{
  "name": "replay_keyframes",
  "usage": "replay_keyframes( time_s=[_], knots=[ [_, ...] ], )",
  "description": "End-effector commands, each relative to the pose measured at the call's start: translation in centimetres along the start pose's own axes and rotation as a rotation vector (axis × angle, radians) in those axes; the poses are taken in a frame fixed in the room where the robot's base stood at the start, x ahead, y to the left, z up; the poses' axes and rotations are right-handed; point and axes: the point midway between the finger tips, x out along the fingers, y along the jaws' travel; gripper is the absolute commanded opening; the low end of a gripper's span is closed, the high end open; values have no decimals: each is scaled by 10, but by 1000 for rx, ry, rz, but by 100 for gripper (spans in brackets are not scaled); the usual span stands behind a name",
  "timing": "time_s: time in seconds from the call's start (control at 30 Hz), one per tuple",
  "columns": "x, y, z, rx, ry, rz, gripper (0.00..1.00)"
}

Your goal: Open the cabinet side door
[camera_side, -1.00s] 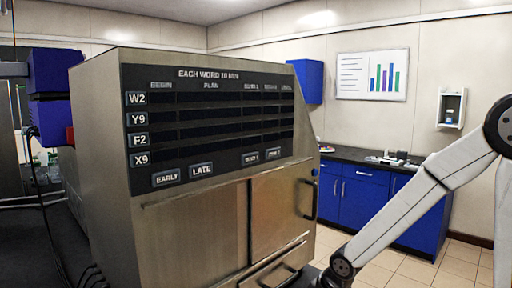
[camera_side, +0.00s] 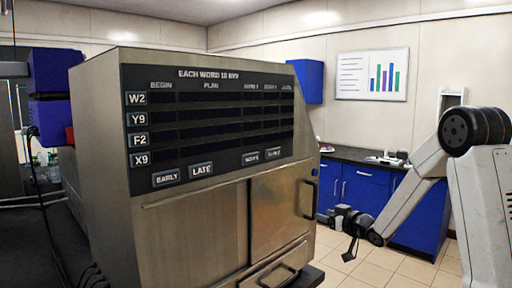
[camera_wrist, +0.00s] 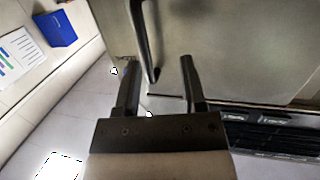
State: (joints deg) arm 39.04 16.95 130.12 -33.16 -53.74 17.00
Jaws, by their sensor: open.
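The metal cabinet (camera_side: 100,130) stands in the side view with a dark panel of words on its front. Its side door (camera_side: 278,210) is at the lower right, looks closed, and bears a dark upright bar handle (camera_side: 309,199). My gripper (camera_side: 340,220) is to the right of that handle, apart from it in the side view. In the wrist view my gripper (camera_wrist: 158,62) has its two dark fingers spread. The handle (camera_wrist: 144,40) shows between them, closer to the left finger. I cannot tell whether its lower end touches that finger.
A drawer with a handle (camera_side: 279,275) is below the door. Blue base cabinets (camera_side: 363,200) with a dark counter stand behind my arm. Tiled floor (camera_side: 365,272) is open right of the cabinet. A dark slatted part (camera_wrist: 270,135) shows at the lower right of the wrist view.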

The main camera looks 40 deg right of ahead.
Motion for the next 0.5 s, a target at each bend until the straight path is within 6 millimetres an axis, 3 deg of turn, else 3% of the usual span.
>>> replay_keyframes(
  time_s=[0.2, 0.5],
  knots=[
    [-4, 22, -15, 4, 113, -18, 53],
    [-4, 25, -18, 4, 132, -24, 53]
  ],
)
